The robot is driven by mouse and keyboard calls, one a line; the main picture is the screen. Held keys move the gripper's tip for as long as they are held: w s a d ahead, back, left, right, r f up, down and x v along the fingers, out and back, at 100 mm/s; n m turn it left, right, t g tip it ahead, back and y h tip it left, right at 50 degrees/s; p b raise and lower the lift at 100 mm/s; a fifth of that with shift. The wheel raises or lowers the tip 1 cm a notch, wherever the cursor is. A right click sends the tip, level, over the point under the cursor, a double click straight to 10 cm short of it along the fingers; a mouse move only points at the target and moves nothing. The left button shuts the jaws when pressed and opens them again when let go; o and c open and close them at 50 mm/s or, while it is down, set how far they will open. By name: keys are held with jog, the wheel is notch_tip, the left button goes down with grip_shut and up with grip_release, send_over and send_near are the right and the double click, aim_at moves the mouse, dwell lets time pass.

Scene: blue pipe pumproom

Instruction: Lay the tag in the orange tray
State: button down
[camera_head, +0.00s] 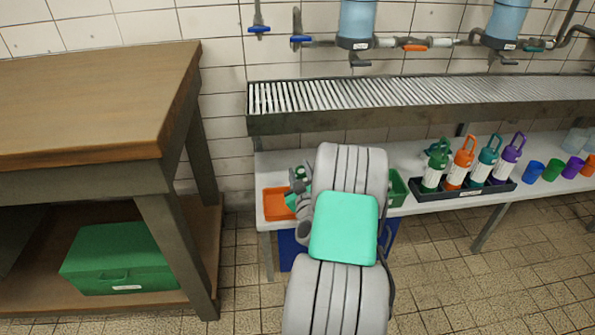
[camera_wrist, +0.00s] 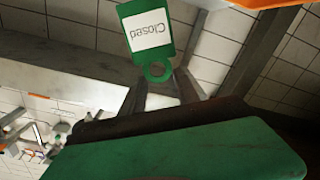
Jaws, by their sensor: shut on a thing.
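My gripper (camera_wrist: 162,86) is shut on the tag at the holed end. The orange tray (camera_head: 277,204) sits at the left end of the white bench in the head view. An orange edge (camera_wrist: 268,3) at the top right of the wrist view looks like that tray. In the head view my arm hides most of my gripper, which is just right of the tray; I cannot make out the tag there.
A green bin (camera_head: 398,189) stands right of my arm on the white bench (camera_head: 420,206). A black rack (camera_head: 464,190) of coloured bottles and several cups are farther right. A slatted shelf (camera_head: 400,121) overhangs the bench. A wooden table (camera_head: 90,100) stands on the left.

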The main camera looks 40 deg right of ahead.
notch_tip(320, 180, down, 7)
jog(key=b, duration=0.4)
jog(key=shift+r, duration=0.2)
jog(key=c, duration=0.8)
grip_release()
